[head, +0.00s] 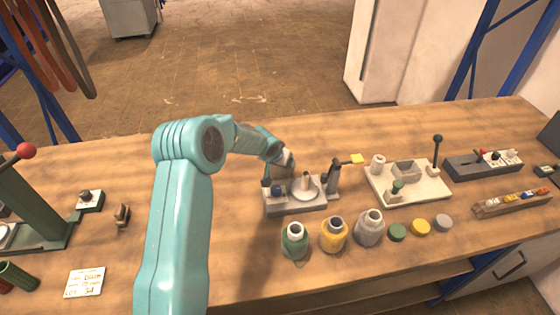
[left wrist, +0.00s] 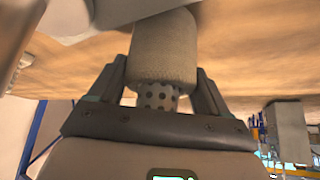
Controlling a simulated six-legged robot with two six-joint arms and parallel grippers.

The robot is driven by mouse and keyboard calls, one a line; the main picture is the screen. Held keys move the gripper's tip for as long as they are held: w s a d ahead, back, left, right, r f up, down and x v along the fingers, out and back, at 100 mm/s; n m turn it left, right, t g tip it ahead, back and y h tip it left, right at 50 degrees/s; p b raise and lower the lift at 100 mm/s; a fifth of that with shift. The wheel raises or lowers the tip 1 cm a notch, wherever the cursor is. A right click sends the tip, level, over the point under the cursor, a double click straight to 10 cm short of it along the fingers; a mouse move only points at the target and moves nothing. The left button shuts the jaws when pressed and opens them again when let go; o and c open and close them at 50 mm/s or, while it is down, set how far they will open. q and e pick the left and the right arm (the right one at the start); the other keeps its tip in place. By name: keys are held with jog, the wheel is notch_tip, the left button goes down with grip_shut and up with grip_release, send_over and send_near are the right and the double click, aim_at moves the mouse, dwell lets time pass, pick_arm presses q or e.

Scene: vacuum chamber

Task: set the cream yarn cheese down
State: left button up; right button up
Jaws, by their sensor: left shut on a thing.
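The cream yarn cheese (left wrist: 165,48) is a pale, thick cylinder on a perforated tube (left wrist: 158,95). In the left wrist view my left gripper (left wrist: 160,72) is shut on that tube, one finger on each side. In the head view my left forearm reaches over the table, and the left gripper (head: 283,157) is small and partly hidden above a grey fixture (head: 296,208). I cannot clearly pick out the cheese there. The fixture has a round pale dish (head: 310,193), an upright pin and a dark post. My right gripper is not in view.
Yarn packages in green (head: 294,241), yellow (head: 334,235) and grey (head: 369,229) stand in front of the fixture, with flat discs (head: 420,227) beside them. A pale board (head: 425,189) with a black-knobbed lever is to the right. A white card (head: 84,283) lies front left.

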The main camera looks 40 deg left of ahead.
pick_arm(q)
jog(key=shift+s+r, duration=0.1)
jog(key=shift+r, duration=0.1)
jog(key=o, duration=0.7)
jog(key=shift+f, duration=0.25)
jog(key=o, duration=0.4)
jog(key=shift+r, duration=0.15)
